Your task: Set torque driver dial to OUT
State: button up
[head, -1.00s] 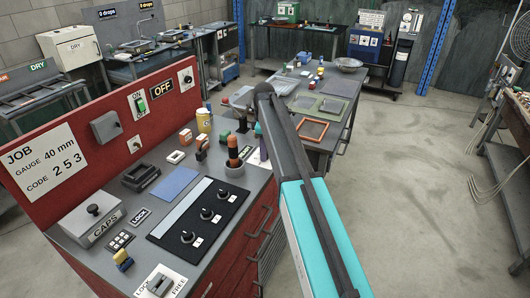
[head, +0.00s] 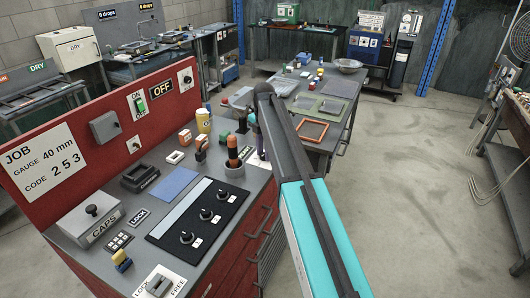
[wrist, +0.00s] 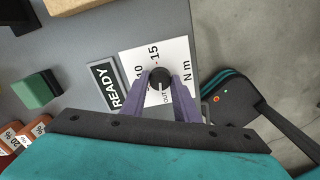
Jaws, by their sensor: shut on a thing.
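In the wrist view, my gripper (wrist: 161,82) has its two purple fingers shut on the black torque driver dial (wrist: 159,75), one on each side. The dial sits on a white scale card (wrist: 181,53) marked 10, 15, OUT and N m. A pale mark on the dial's lower side faces the OUT lettering (wrist: 166,98), close to my fingers. The fingers cover part of the scale. In the head view, my arm hides most of the dial area, and the fingertips are not clear there.
A READY label (wrist: 109,85) lies beside the card. A green block (wrist: 37,90) and orange numbered blocks (wrist: 22,137) are to the left. In the head view, an orange-handled tool in a grey cup (head: 234,168) stands left of my arm, and the OFF panel (head: 160,87) is behind.

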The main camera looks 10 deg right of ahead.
jog(key=shift+s+a+f+n, duration=0.15)
jog(key=shift+s+n, duration=0.05)
jog(key=shift+n, duration=0.9)
jog(key=o, duration=1.1)
jog(key=shift+c, duration=0.2)
jog(key=shift+w, duration=0.1)
jog(key=shift+r, duration=0.3)
jog(key=shift+w+r+b, duration=0.1)
jog(key=shift+r+b, duration=0.2)
jog(key=shift+r, duration=0.2)
notch_tip(320, 180, up, 12)
jog(key=b, duration=0.3)
jog(key=shift+r, duration=0.2)
